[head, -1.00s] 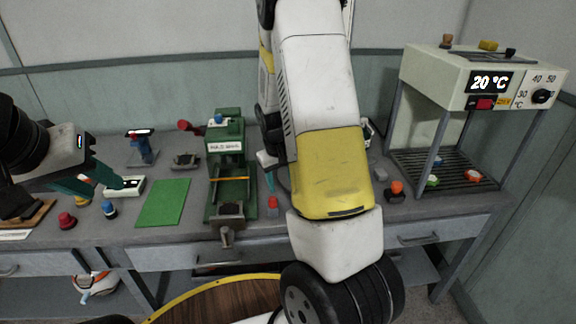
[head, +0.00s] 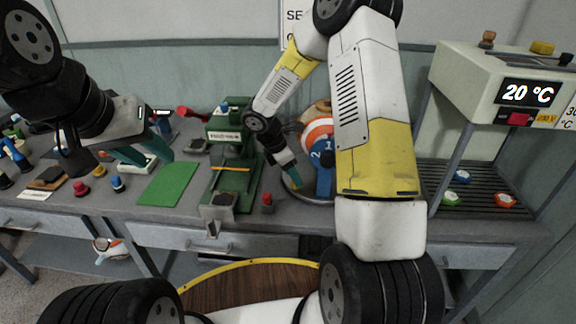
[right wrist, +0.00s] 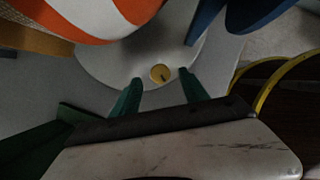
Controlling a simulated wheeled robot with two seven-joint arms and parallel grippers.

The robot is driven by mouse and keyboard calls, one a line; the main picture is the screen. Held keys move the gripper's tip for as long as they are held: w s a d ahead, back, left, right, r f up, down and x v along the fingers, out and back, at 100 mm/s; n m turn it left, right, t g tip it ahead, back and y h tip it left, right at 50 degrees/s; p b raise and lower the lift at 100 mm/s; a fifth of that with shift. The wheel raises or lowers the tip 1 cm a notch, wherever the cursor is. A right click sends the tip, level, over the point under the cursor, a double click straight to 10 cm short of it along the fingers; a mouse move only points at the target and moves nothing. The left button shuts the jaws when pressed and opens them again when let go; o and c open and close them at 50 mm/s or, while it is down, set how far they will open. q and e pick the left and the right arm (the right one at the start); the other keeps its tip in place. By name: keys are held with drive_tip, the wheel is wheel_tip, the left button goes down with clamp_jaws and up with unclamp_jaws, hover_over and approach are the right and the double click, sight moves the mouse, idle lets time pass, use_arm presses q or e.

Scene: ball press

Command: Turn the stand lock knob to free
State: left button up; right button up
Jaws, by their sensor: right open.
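In the right wrist view a small round yellow knob (right wrist: 160,73) with a dark mark lies on the pale base (right wrist: 103,65). My right gripper (right wrist: 160,88) is open, its green fingertips on either side of the knob and just short of it in the picture. In the head view my right gripper (head: 288,178) is low beside the ball; the knob cannot be made out there.
A green press (head: 230,150) stands left of the ball stand, with a red-topped part (head: 267,200) beside it. A green mat (head: 168,184) lies further left. A heater with a 20 °C display (head: 529,93) stands at the right. My right forearm covers part of the bench.

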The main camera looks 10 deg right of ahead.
drive_tip(key=shift+x, duration=1.65)
drive_tip(key=shift+c, duration=0.3)
clamp_jaws()
drive_tip(key=shift+s+n+t+y, duration=0.1)
drive_tip(key=shift+n+t+y, duration=0.3)
drive_tip(key=shift+n, duration=1.05)
drive_tip(key=shift+s+n+t+y, duration=0.15)
drive_tip(key=shift+n+t, duration=0.35)
drive_tip(key=shift+n, duration=0.95)
drive_tip(key=shift+w, duration=0.1)
